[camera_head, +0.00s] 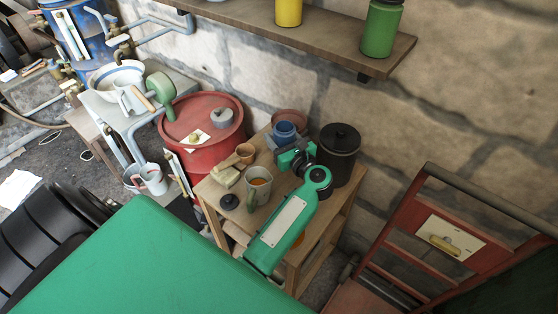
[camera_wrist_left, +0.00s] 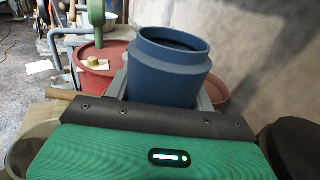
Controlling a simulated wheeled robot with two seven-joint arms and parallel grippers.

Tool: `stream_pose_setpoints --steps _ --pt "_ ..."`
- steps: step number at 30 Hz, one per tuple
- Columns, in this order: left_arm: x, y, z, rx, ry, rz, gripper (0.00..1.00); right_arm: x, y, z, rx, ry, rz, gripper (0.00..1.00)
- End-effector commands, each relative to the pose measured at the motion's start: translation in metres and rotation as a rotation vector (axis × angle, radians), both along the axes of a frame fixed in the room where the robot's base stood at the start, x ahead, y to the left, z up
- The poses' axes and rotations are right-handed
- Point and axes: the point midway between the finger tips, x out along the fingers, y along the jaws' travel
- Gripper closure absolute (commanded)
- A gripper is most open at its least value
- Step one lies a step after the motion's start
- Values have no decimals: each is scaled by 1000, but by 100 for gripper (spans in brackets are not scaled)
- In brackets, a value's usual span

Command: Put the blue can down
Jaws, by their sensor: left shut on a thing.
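The blue can (camera_head: 285,129) is upright over the back part of a small wooden table (camera_head: 210,192). My left gripper (camera_head: 284,140) is shut on it, with grey fingers on its two sides. In the left wrist view the can (camera_wrist_left: 170,72) stands between the fingers, its open rim up and its lower part hidden behind my gripper's body. I cannot tell whether its base touches the tabletop. My right gripper is not in view.
A black lidded canister (camera_head: 341,152) stands right of the can. A reddish dish (camera_head: 290,117) is behind it. A red barrel (camera_head: 205,145) stands to the left.

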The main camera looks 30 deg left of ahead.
Motion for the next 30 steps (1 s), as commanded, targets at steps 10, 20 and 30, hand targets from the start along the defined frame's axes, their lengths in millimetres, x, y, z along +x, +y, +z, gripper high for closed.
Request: stream_pose_setpoints --steps 10,20,30 --pt "0 -1 -71 2 1 -2 95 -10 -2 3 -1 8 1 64" --pt "1 0 -103 2 2 -2 95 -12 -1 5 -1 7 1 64" --pt "0 -1 -118 0 -1 -2 95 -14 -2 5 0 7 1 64"
